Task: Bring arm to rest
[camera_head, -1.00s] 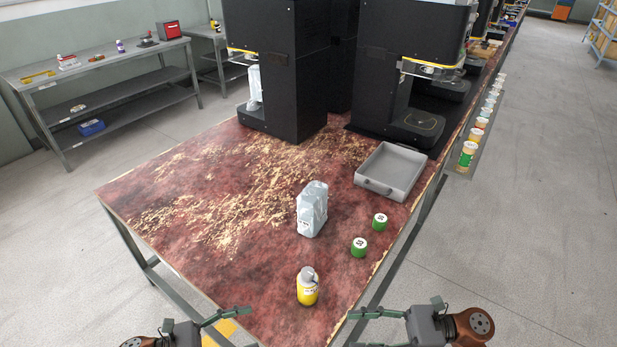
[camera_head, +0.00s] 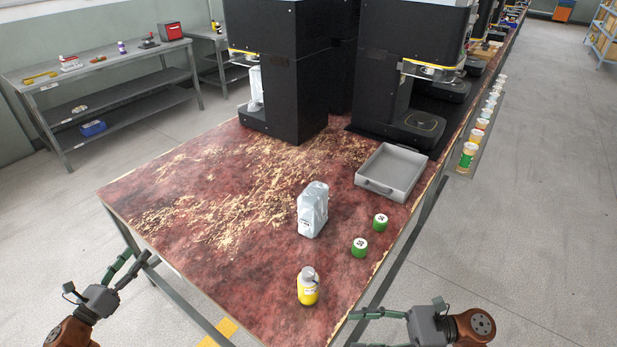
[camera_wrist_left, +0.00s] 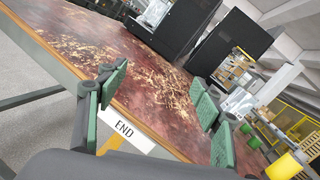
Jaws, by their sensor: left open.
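My left gripper (camera_head: 138,258) is off the table's left front edge in the head view, its two green-padded fingers apart. In the left wrist view the same gripper (camera_wrist_left: 158,95) is open with nothing between the pads, and the table lies beyond it. My right gripper (camera_head: 352,329) is at the bottom of the head view, right of the table's near corner, with its fingers apart and nothing seen between them. The red-brown table (camera_head: 235,265) carries a yellow bottle with a grey cap (camera_head: 308,287), a silvery pouch (camera_head: 312,210) and two green cans (camera_head: 360,247) (camera_head: 380,222).
A grey tray (camera_head: 395,170) lies empty on the table before the black machines (camera_head: 285,70). Several cans (camera_head: 467,155) line a ledge at the table's right side. A grey shelf bench (camera_head: 110,90) stands at the left. The floor between is clear.

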